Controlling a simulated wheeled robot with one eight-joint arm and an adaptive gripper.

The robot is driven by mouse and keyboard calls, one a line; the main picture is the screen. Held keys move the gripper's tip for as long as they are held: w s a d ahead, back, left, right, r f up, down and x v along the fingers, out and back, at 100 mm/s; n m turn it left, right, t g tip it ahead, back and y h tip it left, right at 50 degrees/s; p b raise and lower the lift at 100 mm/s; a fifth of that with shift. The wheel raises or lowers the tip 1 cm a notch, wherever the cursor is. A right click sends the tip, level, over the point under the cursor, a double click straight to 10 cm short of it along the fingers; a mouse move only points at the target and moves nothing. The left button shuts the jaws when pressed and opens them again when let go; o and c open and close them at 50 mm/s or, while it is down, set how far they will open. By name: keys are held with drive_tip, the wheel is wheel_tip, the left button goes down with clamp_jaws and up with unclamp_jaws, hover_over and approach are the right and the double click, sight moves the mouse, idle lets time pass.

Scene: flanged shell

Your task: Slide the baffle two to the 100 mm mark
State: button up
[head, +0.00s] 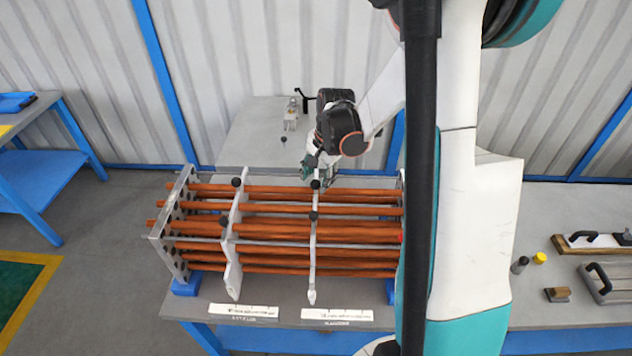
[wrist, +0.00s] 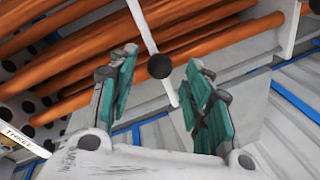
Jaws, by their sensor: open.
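Two thin pale baffles stand across a bundle of orange-brown tubes (head: 275,232) in the head view. The left baffle (head: 234,262) is broader; the right baffle (head: 312,262) shows nearly edge-on, with black knobs on it. I cannot read which is numbered two. My gripper (head: 318,172) is at the top far end of the right baffle. In the wrist view my gripper (wrist: 158,95) is open, its teal fingers on either side of the baffle's thin bar (wrist: 142,28) and black knob (wrist: 160,66). Contact cannot be made out.
Two white scales (head: 243,311) and (head: 337,315) lie along the table's front edge; their marks are too small to read. A perforated end plate (head: 170,250) stands at the left. My arm hides the right end. Tools (head: 597,241) lie on the right table.

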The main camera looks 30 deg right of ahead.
drive_tip(key=shift+w+a+f, duration=0.1)
drive_tip(key=shift+w+f, duration=0.05)
drive_tip(key=shift+f, duration=0.95)
clamp_jaws()
drive_tip(key=s+d+b, duration=0.1)
drive_tip(key=s+d, duration=0.4)
drive_tip(key=d, duration=0.3)
drive_tip(key=shift+s+d+b, duration=0.2)
drive_tip(key=shift+s+b, duration=0.1)
drive_tip(key=shift+b, duration=0.1)
unclamp_jaws()
